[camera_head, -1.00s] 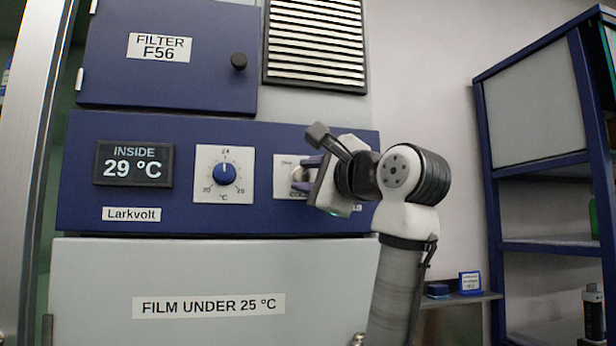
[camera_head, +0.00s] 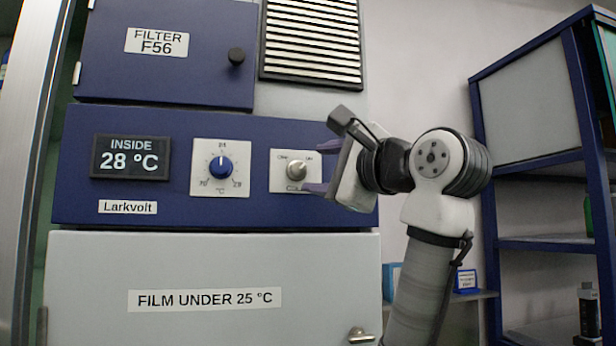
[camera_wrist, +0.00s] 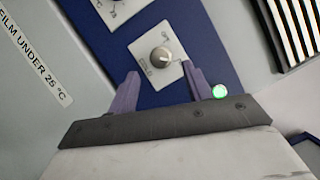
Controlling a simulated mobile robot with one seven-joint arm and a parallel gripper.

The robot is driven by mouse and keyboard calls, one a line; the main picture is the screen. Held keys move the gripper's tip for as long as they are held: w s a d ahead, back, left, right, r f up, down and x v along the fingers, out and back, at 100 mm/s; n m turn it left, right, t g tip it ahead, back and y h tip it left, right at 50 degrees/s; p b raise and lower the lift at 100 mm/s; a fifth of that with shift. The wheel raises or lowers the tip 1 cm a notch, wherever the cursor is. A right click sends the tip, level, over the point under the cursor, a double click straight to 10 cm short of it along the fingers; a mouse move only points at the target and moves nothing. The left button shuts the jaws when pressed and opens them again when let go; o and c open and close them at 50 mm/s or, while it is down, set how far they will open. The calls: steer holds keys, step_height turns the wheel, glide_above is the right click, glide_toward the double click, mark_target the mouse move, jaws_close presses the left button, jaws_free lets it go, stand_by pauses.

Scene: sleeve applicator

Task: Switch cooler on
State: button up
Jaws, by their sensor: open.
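The cooler's blue control panel (camera_head: 130,215) carries a display (camera_head: 130,157) reading "INSIDE 28 °C", a blue temperature dial (camera_head: 221,167) and a grey rotary switch (camera_head: 297,170) on a white plate. In the head view the switch's pointer is tilted toward the upper right. The switch also shows in the wrist view (camera_wrist: 160,57), ahead of and between the fingers. My gripper (camera_head: 318,168) is open and empty, just right of the switch and apart from it. The purple fingers also show in the wrist view (camera_wrist: 160,88).
Above the panel are a filter door (camera_head: 165,75) with a black knob (camera_head: 236,56) and a slatted vent (camera_head: 311,40). Below is a pale door (camera_head: 150,270) with a handle (camera_head: 360,336). A blue shelf rack (camera_head: 545,165) stands at the right.

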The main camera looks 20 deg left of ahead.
steer(key=b+v, duration=0.2)
steer(key=v, duration=0.7)
